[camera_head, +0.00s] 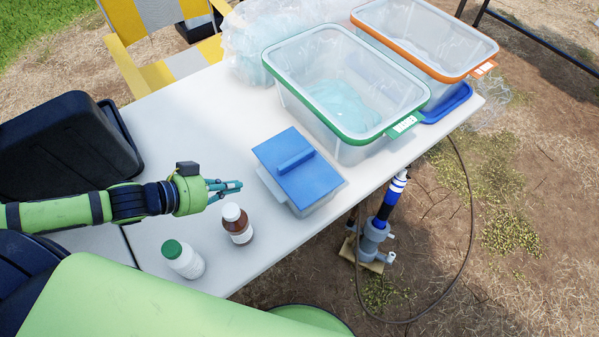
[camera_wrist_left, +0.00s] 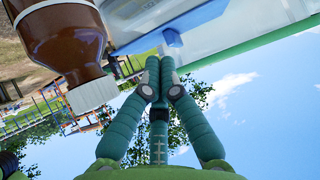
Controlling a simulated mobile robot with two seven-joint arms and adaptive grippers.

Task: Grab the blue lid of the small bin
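The small bin (camera_head: 332,203) is a clear box near the front edge of the white table. Its flat blue lid (camera_head: 316,181) is on top, with a raised bar handle (camera_head: 296,160) across the middle. My left gripper (camera_head: 238,186) is to the left of the bin, pointing at it and apart from it. In the left wrist view its teal fingers (camera_wrist_left: 159,64) come together at the tips with nothing seen between them. A bit of blue, likely the lid (camera_wrist_left: 173,38), shows just beyond the tips. My right gripper is not in view.
A brown bottle with a white cap (camera_head: 237,222) stands close below my left gripper. A white bottle with a green cap (camera_head: 182,259) is nearer. A green-rimmed bin (camera_head: 355,150) and an orange-rimmed bin (camera_head: 455,76) stand behind. A black case (camera_head: 65,145) is left.

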